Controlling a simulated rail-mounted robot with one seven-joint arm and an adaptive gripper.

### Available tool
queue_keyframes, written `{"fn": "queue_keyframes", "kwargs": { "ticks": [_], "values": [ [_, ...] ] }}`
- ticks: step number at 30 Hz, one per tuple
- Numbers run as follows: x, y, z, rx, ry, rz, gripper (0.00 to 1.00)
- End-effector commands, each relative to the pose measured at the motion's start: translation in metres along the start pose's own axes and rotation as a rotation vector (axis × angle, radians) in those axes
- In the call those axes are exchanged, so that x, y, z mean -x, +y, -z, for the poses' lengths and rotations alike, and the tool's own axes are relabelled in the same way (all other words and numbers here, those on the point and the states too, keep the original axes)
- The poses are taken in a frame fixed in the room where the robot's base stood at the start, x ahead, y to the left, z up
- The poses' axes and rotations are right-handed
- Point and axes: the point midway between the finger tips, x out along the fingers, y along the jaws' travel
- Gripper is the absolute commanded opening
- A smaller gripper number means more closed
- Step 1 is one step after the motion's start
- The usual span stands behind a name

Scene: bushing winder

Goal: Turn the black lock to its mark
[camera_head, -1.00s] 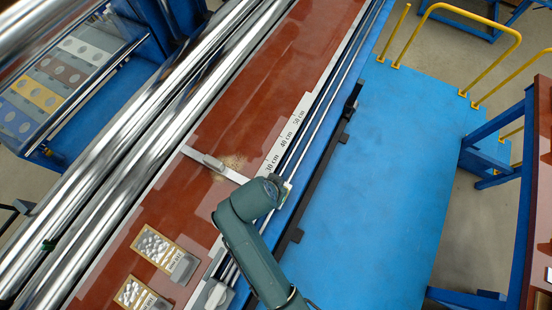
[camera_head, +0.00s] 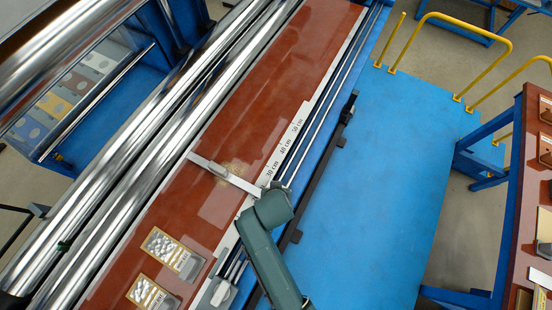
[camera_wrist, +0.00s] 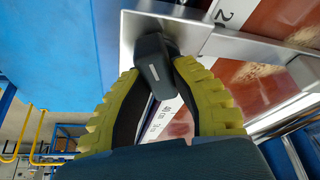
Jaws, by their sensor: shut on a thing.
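The black lock (camera_wrist: 153,62) sits on a bright metal block (camera_wrist: 140,28) in the wrist view. It has a short white line on its face. My gripper (camera_wrist: 157,78) has yellow-green ribbed fingers, one on each side of the lock, shut on it. A mark for the lock cannot be made out on the metal around it. In the head view the end of my arm (camera_head: 271,208) is over the right end of a metal crossbar (camera_head: 226,174), and it hides the lock and fingers.
A scale strip (camera_head: 286,147) with centimetre labels runs beside the red-brown table (camera_head: 235,105). Two trays of small parts (camera_head: 172,254) (camera_head: 152,293) lie near the front. Long metal rollers (camera_head: 140,140) stand left. The blue platform (camera_head: 390,170) on the right is clear.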

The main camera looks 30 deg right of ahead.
Motion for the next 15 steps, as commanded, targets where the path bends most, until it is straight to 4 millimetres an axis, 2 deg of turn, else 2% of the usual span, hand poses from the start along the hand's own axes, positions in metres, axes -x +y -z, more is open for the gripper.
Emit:
{"fn": "queue_keyframes", "kwargs": {
  "ticks": [15],
  "values": [
    [0.0012, 0.0013, -0.0014, 0.447, -0.008, 0.188, 0.0]
  ]
}}
